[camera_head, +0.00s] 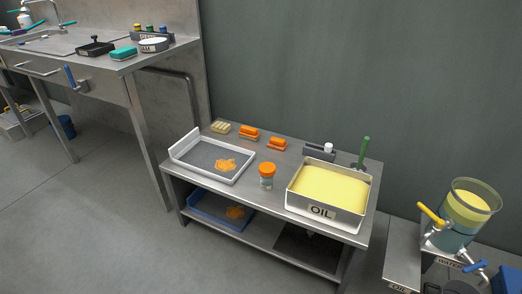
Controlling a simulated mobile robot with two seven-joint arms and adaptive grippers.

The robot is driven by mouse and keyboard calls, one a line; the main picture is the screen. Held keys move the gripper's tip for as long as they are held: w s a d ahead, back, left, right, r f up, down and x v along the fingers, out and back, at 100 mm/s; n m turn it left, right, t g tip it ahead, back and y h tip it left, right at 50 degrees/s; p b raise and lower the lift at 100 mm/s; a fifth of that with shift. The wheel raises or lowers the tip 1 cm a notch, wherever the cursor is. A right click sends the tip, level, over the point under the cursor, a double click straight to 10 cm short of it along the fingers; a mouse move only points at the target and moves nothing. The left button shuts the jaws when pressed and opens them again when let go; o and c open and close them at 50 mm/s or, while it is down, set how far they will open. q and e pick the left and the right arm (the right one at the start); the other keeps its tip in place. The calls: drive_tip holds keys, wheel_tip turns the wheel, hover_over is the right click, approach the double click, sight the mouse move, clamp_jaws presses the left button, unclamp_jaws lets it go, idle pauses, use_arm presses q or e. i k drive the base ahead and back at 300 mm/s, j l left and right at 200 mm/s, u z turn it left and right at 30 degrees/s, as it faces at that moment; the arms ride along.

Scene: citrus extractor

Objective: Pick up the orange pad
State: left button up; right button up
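Two small orange blocks lie near the back edge of the low metal table (260,195). The left orange block (249,131) looks layered, with a tan-edged base. The right orange block (277,143) is a little smaller and sits just apart from it. I cannot tell which of them is the orange pad. A flat orange patch (225,165) also lies in the white tray (186,170) at the table's left. Neither of my grippers is in view.
A tan pad (221,127) lies left of the orange blocks. An orange-lidded jar (267,175) and a box of yellow oil (328,187) stand in front and right. A blue tray (204,213) is on the shelf below. A sink counter (75,57) stands left; open floor lies in front.

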sight(276, 142)
drive_tip(key=i+j, duration=0.1)
drive_tip(key=j, duration=0.2)
drive_tip(key=i+j, duration=0.1)
drive_tip(key=j, duration=0.2)
drive_tip(key=i+j, duration=0.1)
drive_tip(key=j, duration=0.2)
drive_tip(key=i+j+z, duration=0.1)
drive_tip(key=j+z, duration=0.7)
drive_tip(key=i, duration=0.05)
